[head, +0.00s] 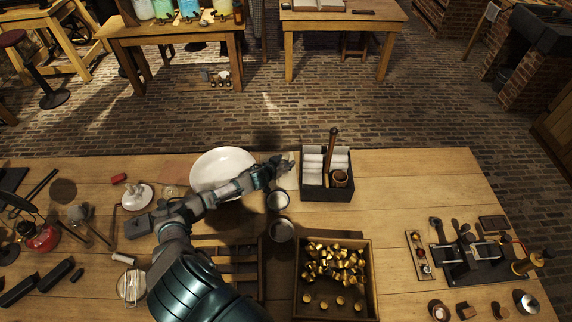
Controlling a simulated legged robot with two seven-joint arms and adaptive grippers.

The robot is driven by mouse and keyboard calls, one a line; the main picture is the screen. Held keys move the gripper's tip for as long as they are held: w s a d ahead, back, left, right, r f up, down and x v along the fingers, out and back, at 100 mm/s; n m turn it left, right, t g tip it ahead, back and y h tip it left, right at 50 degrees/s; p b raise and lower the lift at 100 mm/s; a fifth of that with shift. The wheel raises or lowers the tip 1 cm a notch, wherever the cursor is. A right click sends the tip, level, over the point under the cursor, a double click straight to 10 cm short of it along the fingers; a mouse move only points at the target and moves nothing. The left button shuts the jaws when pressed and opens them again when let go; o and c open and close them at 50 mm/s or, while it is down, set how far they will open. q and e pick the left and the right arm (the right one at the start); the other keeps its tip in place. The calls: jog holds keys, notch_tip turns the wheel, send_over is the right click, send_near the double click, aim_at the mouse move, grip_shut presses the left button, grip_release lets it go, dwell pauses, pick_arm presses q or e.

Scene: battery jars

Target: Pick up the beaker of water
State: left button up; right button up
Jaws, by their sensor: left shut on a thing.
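My left arm reaches in from the bottom left, and its gripper (284,168) is at the back middle of the table, between a white bowl and a black box. The gripper is shut. A small round glass vessel (278,201), which looks like the beaker, is right below its fingers. The contact is small and partly hidden by the gripper. A second round glass vessel (282,230) stands just in front of it. I cannot make out the water level in either. My right gripper is not in view.
The white bowl (222,165) is behind my forearm. A wooden tray (368,290) of brass pieces is in front. The table's right back area is clear.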

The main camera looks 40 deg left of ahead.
aim_at(285, 152)
pick_arm(q)
jog(key=r, duration=0.1)
jog(key=a+r, duration=0.1)
jog(key=shift+r, duration=0.3)
jog(key=r, duration=0.2)
jog(key=d+r, duration=0.1)
jog(key=r, duration=0.1)
jog(key=shift+d+p, duration=0.2)
jog(key=shift+p, duration=0.2)
jog(key=shift+a+r, duration=0.2)
jog(key=shift+r, duration=0.85)
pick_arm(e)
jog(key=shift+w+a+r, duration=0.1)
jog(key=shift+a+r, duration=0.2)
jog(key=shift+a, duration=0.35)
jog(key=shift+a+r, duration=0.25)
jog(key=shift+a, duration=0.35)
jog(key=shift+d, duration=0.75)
pick_arm(q)
jog(key=shift+a+f, duration=0.1)
jog(key=shift+a, duration=0.1)
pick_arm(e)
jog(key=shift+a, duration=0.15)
pick_arm(q)
jog(key=shift+d, duration=0.2)
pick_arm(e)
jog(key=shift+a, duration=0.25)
